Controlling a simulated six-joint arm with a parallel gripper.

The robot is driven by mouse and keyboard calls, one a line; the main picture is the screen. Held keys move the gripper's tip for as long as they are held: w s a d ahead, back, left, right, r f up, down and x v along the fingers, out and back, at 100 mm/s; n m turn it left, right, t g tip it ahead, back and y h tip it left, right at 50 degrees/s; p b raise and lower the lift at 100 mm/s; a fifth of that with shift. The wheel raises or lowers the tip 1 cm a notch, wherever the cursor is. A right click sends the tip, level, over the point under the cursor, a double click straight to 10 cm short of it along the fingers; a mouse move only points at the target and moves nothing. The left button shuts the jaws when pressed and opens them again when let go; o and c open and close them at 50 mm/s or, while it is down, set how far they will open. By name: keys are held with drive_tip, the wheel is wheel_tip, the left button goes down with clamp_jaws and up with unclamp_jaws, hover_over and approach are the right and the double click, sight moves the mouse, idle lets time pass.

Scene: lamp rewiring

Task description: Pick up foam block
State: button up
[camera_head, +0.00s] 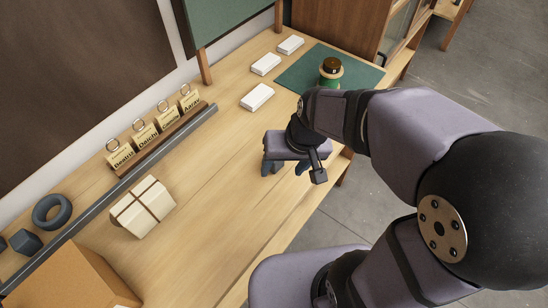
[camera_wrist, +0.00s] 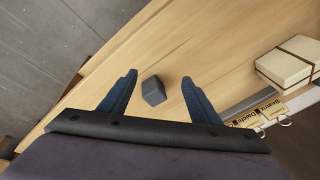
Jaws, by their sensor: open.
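A small dark grey block (camera_wrist: 153,90), which looks like the foam block, lies on the wooden table in the wrist view. It appears between the two blue fingers of my gripper (camera_wrist: 159,77), apart from both. The fingers are open and hold nothing. In the head view my gripper (camera_head: 284,168) points down over the table near its front edge. The block between the fingers cannot be made out there, behind the gripper and wrist. How far the fingertips are above the block is hard to tell.
A strapped cream box (camera_head: 143,207), a long grey bar (camera_head: 125,185) and name tags (camera_head: 146,134) are to the left. A dark ring (camera_head: 52,211) and dark hex piece (camera_head: 25,242) are farther left. Several white blocks (camera_head: 257,97) and a green mat (camera_head: 305,75) are behind. Table between is clear.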

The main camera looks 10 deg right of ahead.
drive_tip(key=w+a+m+t+p, duration=0.3)
drive_tip(key=w+a+m+t, duration=0.25)
drive_tip(key=w+a, duration=0.8)
drive_tip(key=s+d+m+t+h+p, duration=0.1)
drive_tip(key=s+d+m+h+p, duration=0.25)
drive_tip(key=s+d+h, duration=0.55)
drive_tip(key=f+h, duration=0.1)
drive_tip(key=w+f+h, duration=0.1)
drive_tip(key=f, duration=0.1)
drive_tip(key=d+f+h, duration=0.1)
drive_tip(key=f, duration=0.1)
drive_tip(key=shift+w+m+b, duration=0.3)
drive_tip(key=shift+w+b, duration=0.05)
drive_tip(key=shift+w, duration=0.05)
drive_tip(key=shift+f, duration=0.55)
drive_tip(key=shift+p+x, duration=0.45)
drive_tip(key=shift+x, duration=0.6)
drive_tip(key=shift+w+d+p, duration=0.4)
drive_tip(key=shift+d+p, duration=0.15)
drive_tip(key=shift+p, duration=0.05)
drive_tip(key=shift+p+x, duration=0.75)
drive_tip(key=shift+x, duration=1.25)
drive_tip(key=shift+a, duration=0.15)
drive_tip(key=c, duration=1.1)
